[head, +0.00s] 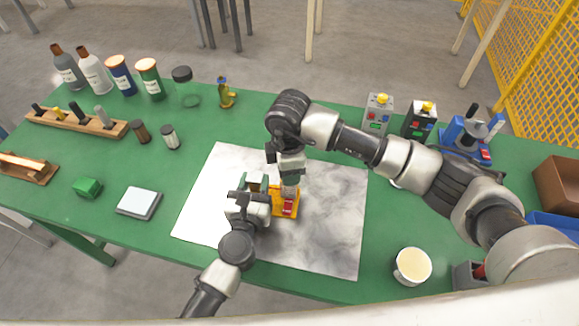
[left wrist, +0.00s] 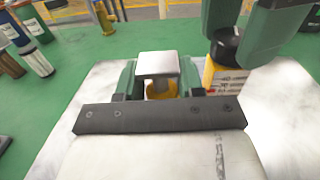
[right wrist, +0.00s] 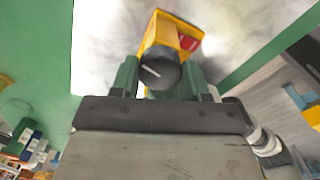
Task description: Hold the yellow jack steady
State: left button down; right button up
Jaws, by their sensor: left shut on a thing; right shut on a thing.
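The yellow jack (head: 291,214) stands on the grey-white marble mat (head: 335,220), with a red patch on its side. My left gripper (head: 258,186) reaches it from the left; in the left wrist view its green fingers are shut around a part with a flat silver top (left wrist: 157,64) and yellow below. My right gripper (head: 289,178) comes from above; in the right wrist view its fingers close on the round black knob (right wrist: 160,72) on the jack. The grippers hide much of the jack in the head view.
A white-topped scale (head: 138,202) and green block (head: 87,187) lie to the left. Bottles (head: 150,80) and a wooden rack (head: 75,123) stand behind. A cup (head: 412,266) is at front right. Control boxes (head: 378,112) are behind my right arm. The marble around the jack is clear.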

jog(key=m, duration=0.3)
jog(key=shift+m, duration=0.4)
jog(key=m, duration=0.3)
jog(key=shift+a, duration=0.25)
jog(key=shift+w+d+m, duration=0.1)
jog(key=shift+d+m, duration=0.05)
jog(key=shift+m, duration=0.85)
jog(key=o, duration=0.9)
